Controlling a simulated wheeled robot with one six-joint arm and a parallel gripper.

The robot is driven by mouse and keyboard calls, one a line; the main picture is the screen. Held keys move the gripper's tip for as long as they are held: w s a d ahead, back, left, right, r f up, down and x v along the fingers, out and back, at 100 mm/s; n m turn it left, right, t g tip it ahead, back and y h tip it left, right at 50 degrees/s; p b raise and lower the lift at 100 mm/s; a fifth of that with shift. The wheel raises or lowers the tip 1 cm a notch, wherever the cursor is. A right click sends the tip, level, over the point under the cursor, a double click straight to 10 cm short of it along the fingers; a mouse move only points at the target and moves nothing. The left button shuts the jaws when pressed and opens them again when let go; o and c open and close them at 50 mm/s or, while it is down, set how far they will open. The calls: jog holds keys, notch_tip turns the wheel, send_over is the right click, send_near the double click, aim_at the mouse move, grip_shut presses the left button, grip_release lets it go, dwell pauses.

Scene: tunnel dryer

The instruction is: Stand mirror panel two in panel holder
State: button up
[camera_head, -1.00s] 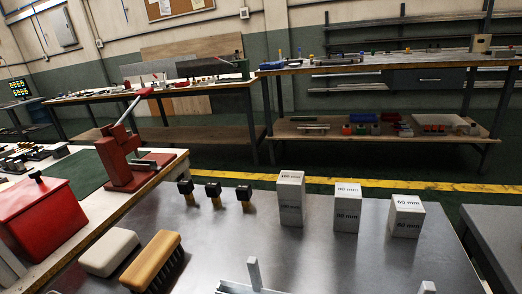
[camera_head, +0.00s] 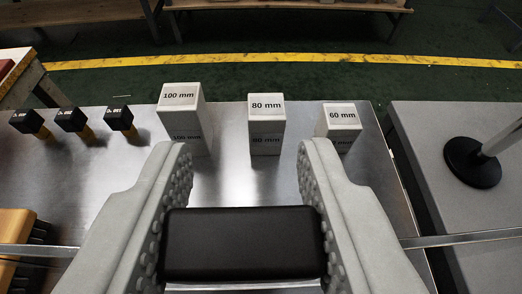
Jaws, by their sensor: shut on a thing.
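My gripper (camera_head: 243,150) has its two pale, studded fingers shut on a black, rounded block (camera_head: 243,245) low in the middle of the view. A thin grey strip (camera_head: 460,239) runs out to the right of my fingers, and a like strip shows at the left. It seems to be the edge of a panel that carries the black block, seen nearly edge-on; I cannot read any number on it. Its join to the block is hidden by my fingers. I cannot make out the panel holder now; my gripper and the block cover that part of the table.
White blocks marked 100 mm (camera_head: 184,120), 80 mm (camera_head: 266,125) and 60 mm (camera_head: 340,122) stand beyond my fingers on the metal table (camera_head: 225,105). Three black-topped pieces (camera_head: 72,120) stand at left. A brush (camera_head: 14,235) lies lower left. A round black base (camera_head: 472,162) with a post stands on the right table.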

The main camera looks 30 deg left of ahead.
jog(key=shift+f, duration=0.1)
jog(key=shift+f, duration=4.55)
jog(key=o, duration=0.9)
jog(key=shift+s+d, duration=0.1)
jog(key=v, duration=1.7)
jog(key=shift+d, duration=0.1)
